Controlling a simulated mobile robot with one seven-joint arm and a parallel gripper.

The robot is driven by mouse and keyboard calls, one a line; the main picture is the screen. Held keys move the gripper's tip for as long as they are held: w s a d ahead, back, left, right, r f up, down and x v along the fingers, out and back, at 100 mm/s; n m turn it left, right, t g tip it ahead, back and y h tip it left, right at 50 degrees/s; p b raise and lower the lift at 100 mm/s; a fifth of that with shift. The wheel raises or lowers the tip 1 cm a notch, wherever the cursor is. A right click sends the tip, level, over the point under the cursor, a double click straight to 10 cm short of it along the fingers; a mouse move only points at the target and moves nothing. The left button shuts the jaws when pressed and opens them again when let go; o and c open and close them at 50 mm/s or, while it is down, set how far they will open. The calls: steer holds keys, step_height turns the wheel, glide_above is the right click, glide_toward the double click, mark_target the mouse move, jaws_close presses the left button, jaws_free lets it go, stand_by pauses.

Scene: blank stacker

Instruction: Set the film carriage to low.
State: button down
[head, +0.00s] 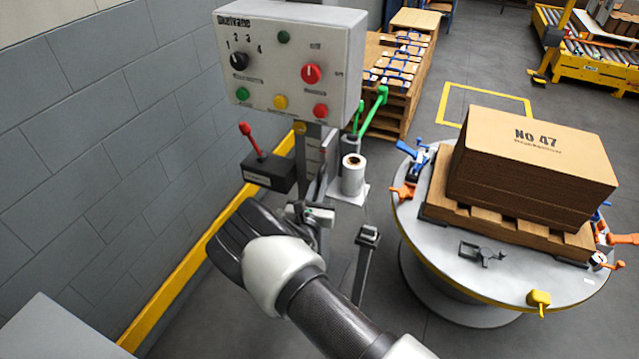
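The white film roll (353,176) stands upright on a small pale plate (351,195), beside a grey upright mast (311,148) below the control box. These look like the film carriage and its column; marks on the mast are too small to read. My gripper (311,213) is in front of the mast's lower part, left of and below the roll. My own wrist covers part of it, so I cannot tell whether its fingers are apart or holding anything. Whatever lies behind my wrist is hidden.
A control box (289,62) with knobs and buttons hangs above; a red-handled lever (251,140) sits below it. A round turntable (440,262) with a boxed load (530,155) on a pallet stands right. A grey block wall (100,130) closes the left.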

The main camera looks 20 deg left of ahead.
step_height(320, 180, down, 12)
steer(key=b, duration=0.7)
steer(key=shift+r+b, duration=0.15)
steer(key=shift+b, duration=0.25)
steer(key=shift+s+d, duration=0.1)
steer(key=shift+s, duration=0.05)
steer(key=c, duration=2)
jaws_free()
steer(key=shift+o, duration=0.9)
steer(key=shift+r, duration=0.1)
steer(key=s+d+p, duration=0.2)
steer(key=s+p, duration=0.1)
steer(key=s, duration=1.4)
steer(key=shift+p, duration=0.35)
